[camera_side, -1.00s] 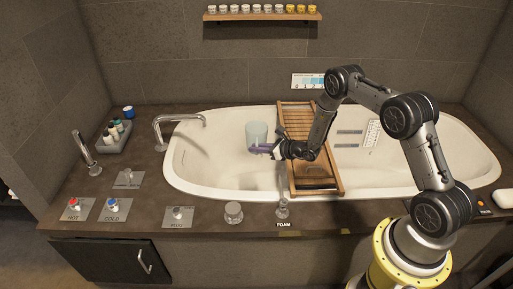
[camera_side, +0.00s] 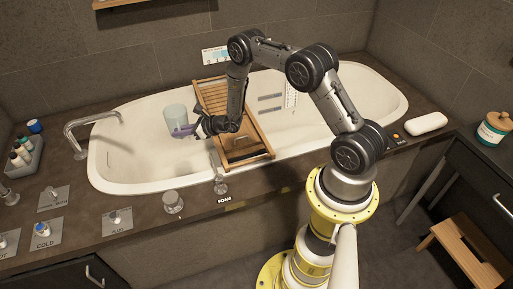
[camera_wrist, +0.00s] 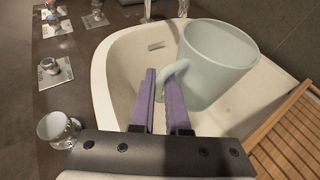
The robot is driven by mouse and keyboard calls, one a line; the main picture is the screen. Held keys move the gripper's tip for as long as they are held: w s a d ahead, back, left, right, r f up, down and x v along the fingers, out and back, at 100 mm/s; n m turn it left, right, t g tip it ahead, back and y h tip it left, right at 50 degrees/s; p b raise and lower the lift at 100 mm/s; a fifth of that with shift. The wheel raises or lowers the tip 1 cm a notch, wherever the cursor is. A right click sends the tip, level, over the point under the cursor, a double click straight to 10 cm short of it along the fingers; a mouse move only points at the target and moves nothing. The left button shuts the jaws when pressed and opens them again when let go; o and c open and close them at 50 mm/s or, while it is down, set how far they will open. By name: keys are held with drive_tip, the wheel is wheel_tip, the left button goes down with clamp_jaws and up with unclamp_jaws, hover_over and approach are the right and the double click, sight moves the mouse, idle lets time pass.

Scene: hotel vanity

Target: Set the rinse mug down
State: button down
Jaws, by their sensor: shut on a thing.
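The rinse mug (camera_side: 176,116) is a pale, translucent blue-grey cup, roughly upright above the left part of the tub, left of the wooden caddy. In the wrist view the mug (camera_wrist: 222,50) fills the upper right, with its handle toward my purple fingers. My gripper (camera_side: 188,131) is shut on the mug's handle. In the wrist view the gripper (camera_wrist: 163,85) has its fingertips on either side of the handle's lower part. The mug's gap above the tub floor cannot be judged.
The wooden caddy (camera_side: 212,97) spans the white tub (camera_side: 112,165), right of the mug. A faucet (camera_side: 92,120) reaches over the left rim. A clear glass (camera_side: 173,201) and a foam fixture (camera_side: 220,184) stand on the front counter. A bottle tray (camera_side: 26,155) sits at the far left.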

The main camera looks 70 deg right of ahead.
drive_tip(key=s+a+f+n+g+y, duration=0.2)
drive_tip(key=s+a+n+g+y, duration=0.4)
drive_tip(key=s+a, duration=0.4)
drive_tip(key=s+a+f+n+g+y, duration=0.2)
drive_tip(key=s+a+n+g+y, duration=0.35)
drive_tip(key=s+a+n, duration=0.5)
drive_tip(key=s+n+g+h, duration=0.5)
drive_tip(key=s+n+g, duration=0.4)
drive_tip(key=s+g, duration=0.45)
drive_tip(key=s+d+r+n+t+h, duration=0.1)
drive_tip(key=s+d+r+n+h, duration=0.15)
drive_tip(key=d+n+h, duration=0.45)
drive_tip(key=s+d+r+n+t+h, duration=0.1)
drive_tip(key=s+d+n+t+h, duration=0.15)
drive_tip(key=d+n+h, duration=0.55)
drive_tip(key=s+d+r+n+t+h, duration=0.15)
drive_tip(key=s+d+n+h, duration=0.3)
drive_tip(key=d, duration=0.55)
drive_tip(key=shift+g+h, duration=0.3)
drive_tip(key=shift+h, duration=0.1)
drive_tip(key=shift+w+d+f, duration=1.7)
drive_tip(key=shift+d+f, duration=0.2)
drive_tip(key=shift+f, duration=0.15)
drive_tip(key=shift+w+d+f, duration=1.7)
drive_tip(key=shift+d+f, duration=0.25)
drive_tip(key=shift+f, duration=0.05)
drive_tip(key=shift+w+d+f, duration=1.7)
drive_tip(key=shift+d+f, duration=0.2)
drive_tip(key=shift+f, duration=0.15)
